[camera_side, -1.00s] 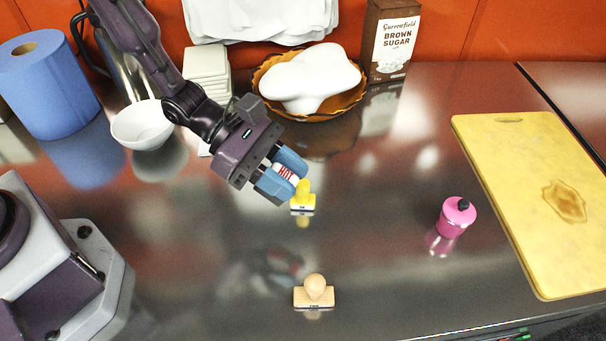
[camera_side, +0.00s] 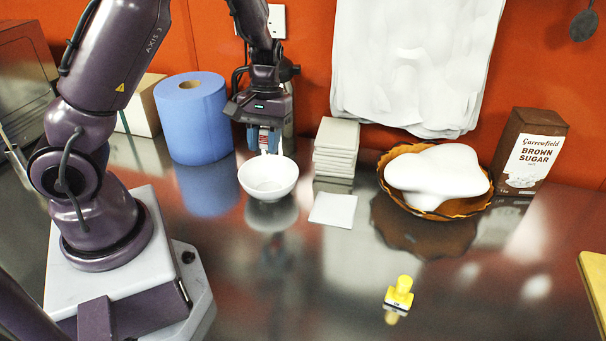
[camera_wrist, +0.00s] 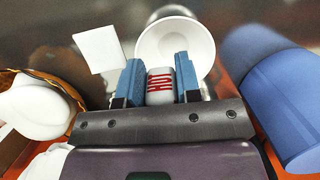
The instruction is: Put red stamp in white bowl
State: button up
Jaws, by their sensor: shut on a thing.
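My gripper (camera_side: 269,147) is shut on a small white block with red HOT lettering (camera_wrist: 160,86), which I take to be the red stamp. It sits between the blue fingers in the wrist view; its handle is hidden there. The white bowl (camera_side: 268,180) stands upright on the metal counter. My gripper is at the bowl's far side in the side view, with the fingers pointing down, above or just behind the far rim; I cannot tell which. The bowl also shows just beyond the fingertips in the wrist view (camera_wrist: 176,38).
A blue paper roll (camera_side: 194,118) stands left of the bowl. A stack of white tiles (camera_side: 336,148) and one flat tile (camera_side: 333,209) are to its right. A wavy brown dish (camera_side: 462,209), a brown sugar box (camera_side: 530,150) and a yellow stamp (camera_side: 400,291) are farther right.

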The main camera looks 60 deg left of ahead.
jog(key=shift+s+a+m+t+y, duration=0.3)
jog(key=shift+a+t+y, duration=0.2)
jog(key=shift+a, duration=0.25)
jog(key=shift+f+t+y, duration=0.1)
jog(key=shift+t+y, duration=0.3)
jog(key=shift+f, duration=5.4)
jog(key=o, duration=1)
